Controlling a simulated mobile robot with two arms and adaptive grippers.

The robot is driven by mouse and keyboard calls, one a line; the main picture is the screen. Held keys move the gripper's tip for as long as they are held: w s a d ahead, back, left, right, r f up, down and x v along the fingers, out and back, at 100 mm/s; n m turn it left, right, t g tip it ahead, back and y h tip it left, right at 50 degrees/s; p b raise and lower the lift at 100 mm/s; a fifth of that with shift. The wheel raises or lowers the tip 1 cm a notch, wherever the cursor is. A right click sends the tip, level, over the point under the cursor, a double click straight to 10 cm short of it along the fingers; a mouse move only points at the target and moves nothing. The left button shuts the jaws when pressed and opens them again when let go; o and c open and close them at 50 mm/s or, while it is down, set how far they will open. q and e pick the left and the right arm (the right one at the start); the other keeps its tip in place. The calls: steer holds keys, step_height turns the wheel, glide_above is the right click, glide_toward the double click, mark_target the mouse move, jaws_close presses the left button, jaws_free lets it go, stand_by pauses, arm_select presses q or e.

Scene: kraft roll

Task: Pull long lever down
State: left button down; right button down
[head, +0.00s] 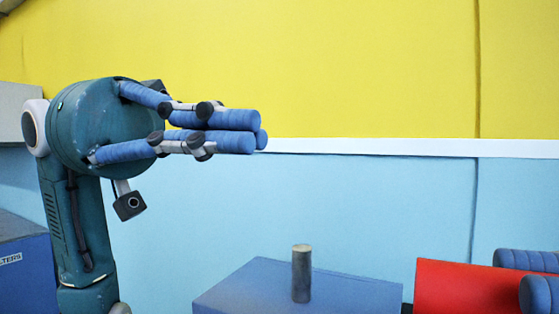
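My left gripper (258,131) is at the left of the head view, with its blue fingers pointing right and their tips together. Nothing shows between them. A short grey upright cylinder (301,274) stands on the top of a blue box (240,290), below and to the right of the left gripper and apart from it. Whether this cylinder is the long lever I cannot tell. No other lever shows. Blue finger parts of my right gripper (535,276) show at the right edge; the rest is out of frame.
A red block (460,288) is at the lower right, beside the right finger parts. Another blue box (22,268) is at the lower left. The wall behind is yellow above (360,60) and light blue below (380,210), with a white strip. Space right of the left gripper is open.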

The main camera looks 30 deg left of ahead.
arm_select(q)
steer(key=s+d+f, duration=0.1)
steer(key=d+f, duration=0.3)
steer(key=d, duration=0.5)
steer(key=shift+s+d, duration=0.25)
steer(key=shift+f, duration=0.1)
